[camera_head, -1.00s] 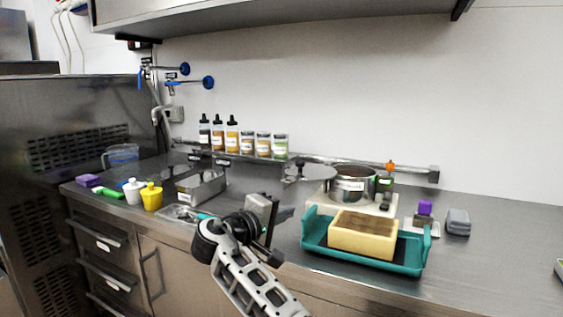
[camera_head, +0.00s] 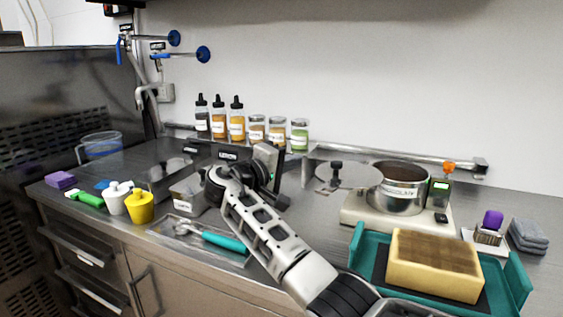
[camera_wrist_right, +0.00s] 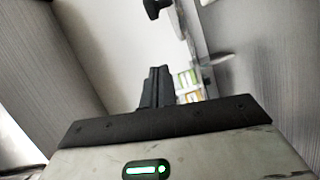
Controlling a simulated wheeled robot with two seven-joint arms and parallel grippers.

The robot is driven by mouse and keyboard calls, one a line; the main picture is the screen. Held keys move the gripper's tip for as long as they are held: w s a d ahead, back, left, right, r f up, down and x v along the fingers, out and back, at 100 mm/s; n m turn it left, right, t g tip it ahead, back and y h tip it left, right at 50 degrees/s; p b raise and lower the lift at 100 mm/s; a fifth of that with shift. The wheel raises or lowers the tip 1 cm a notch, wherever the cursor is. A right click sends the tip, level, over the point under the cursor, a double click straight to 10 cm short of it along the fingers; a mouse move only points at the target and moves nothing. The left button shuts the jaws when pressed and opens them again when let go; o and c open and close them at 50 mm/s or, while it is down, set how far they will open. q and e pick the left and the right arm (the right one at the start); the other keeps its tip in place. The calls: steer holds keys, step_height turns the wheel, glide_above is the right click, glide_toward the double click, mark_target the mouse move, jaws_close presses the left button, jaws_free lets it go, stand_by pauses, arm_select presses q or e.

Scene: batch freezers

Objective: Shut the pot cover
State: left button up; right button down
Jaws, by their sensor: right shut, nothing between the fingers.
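The steel pot (camera_head: 402,200) sits on a pale heating base (camera_head: 356,213) and stands open at the top. Its round flat cover (camera_head: 360,178), with a black knob, is swung out to the left of the pot, over the counter. My right gripper (camera_head: 278,168) is left of the cover, apart from it, in front of the bottles and jars. In the right wrist view its black fingers (camera_wrist_right: 155,86) are together with nothing between them. A dark knob-like shape shows at that view's top edge; I cannot tell if it is the cover's. My left gripper is not in view.
A teal tray (camera_head: 364,250) with a yellow block (camera_head: 435,268) stands in front of the pot. Several bottles and jars (camera_head: 237,122) line the back. A clear tray with a teal-handled scoop (camera_head: 222,241) lies near the front edge. A rail runs along the wall.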

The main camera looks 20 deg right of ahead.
mark_target(319, 175)
steer(key=shift+s+d+f+p, duration=0.15)
steer(key=shift+s+d+p, duration=0.2)
steer(key=shift+d, duration=0.7)
steer(key=shift+s+d+f+p, duration=0.15)
steer(key=shift+d+p, duration=0.25)
steer(key=shift+d, duration=0.7)
steer(key=shift+s+d+f+p, duration=0.15)
steer(key=shift+s+d+p, duration=0.2)
steer(key=shift+d, duration=0.7)
steer(key=shift+w, duration=0.1)
